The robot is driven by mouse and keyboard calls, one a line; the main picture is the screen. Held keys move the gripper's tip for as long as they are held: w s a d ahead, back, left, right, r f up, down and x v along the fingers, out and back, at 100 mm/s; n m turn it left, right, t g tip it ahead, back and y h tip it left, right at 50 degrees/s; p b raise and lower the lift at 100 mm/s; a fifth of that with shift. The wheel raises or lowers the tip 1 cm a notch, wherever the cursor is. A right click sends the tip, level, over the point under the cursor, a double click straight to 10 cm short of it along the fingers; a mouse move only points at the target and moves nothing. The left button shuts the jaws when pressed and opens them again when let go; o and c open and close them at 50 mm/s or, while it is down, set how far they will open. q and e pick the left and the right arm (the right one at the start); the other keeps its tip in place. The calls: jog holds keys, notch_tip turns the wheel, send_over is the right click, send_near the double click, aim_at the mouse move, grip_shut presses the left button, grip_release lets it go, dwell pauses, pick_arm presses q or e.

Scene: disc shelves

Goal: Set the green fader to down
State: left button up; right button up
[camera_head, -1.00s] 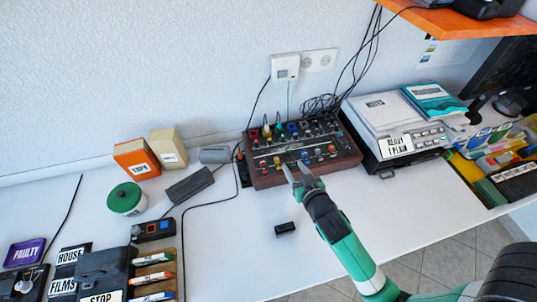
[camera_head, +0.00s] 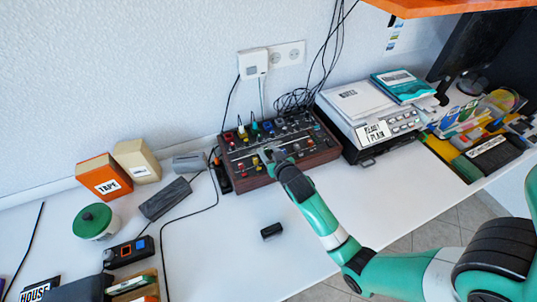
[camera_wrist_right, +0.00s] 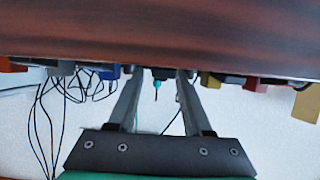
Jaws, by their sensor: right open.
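The control console (camera_head: 322,157) is a dark box with a wooden front edge, standing against the wall and carrying several coloured knobs and fader caps. My right gripper (camera_head: 268,156) is open at the console's front part, its fingertips over the panel. In the right wrist view, the wooden side of the console (camera_wrist_right: 160,35) fills the top, and my open fingers (camera_wrist_right: 157,76) reach up to its edge. A small teal plug (camera_wrist_right: 157,84) shows between them, farther back. I cannot make out the green fader; my gripper covers part of the panel. My left gripper is not in view.
A white machine (camera_head: 352,105) stands close on the console's right. A small black block (camera_head: 271,230) lies on the table in front. A dark grey bar (camera_head: 165,198) and an orange box (camera_head: 104,176) are at left. Cables hang behind the console. The front middle table is mostly clear.

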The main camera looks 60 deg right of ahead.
grip_shut()
dwell(1.4)
